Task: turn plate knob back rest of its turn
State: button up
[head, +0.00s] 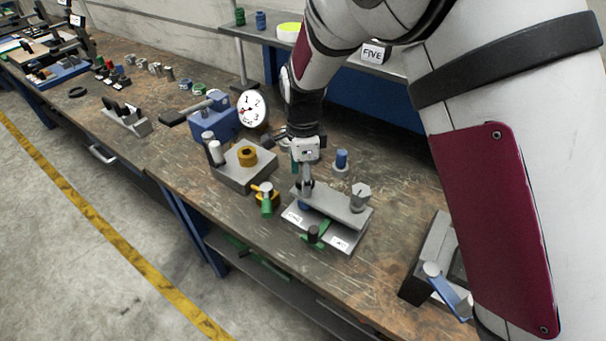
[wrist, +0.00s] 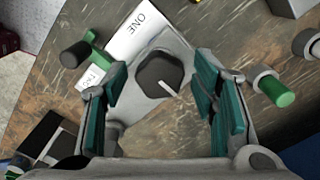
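The plate knob (wrist: 157,75) is a dark, many-sided knob with a white pointer line, on a light grey plate (wrist: 183,52) beside a label reading ONE (wrist: 138,34). In the wrist view it sits between the two teal finger pads of my gripper (wrist: 160,68), with a visible gap on each side. In the head view my gripper (head: 305,182) points down over the left part of the grey plate fixture (head: 332,207) and mostly hides the knob. A pale grey hexagonal knob (head: 360,193) stands at the fixture's right end.
A green lever with a black knob (head: 313,234) sits at the fixture's front. A blue knob (head: 341,158) is behind. Bare bench (head: 385,240) lies right.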

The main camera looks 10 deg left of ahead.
jog(key=c, duration=0.8)
jog(key=shift+n, duration=0.3)
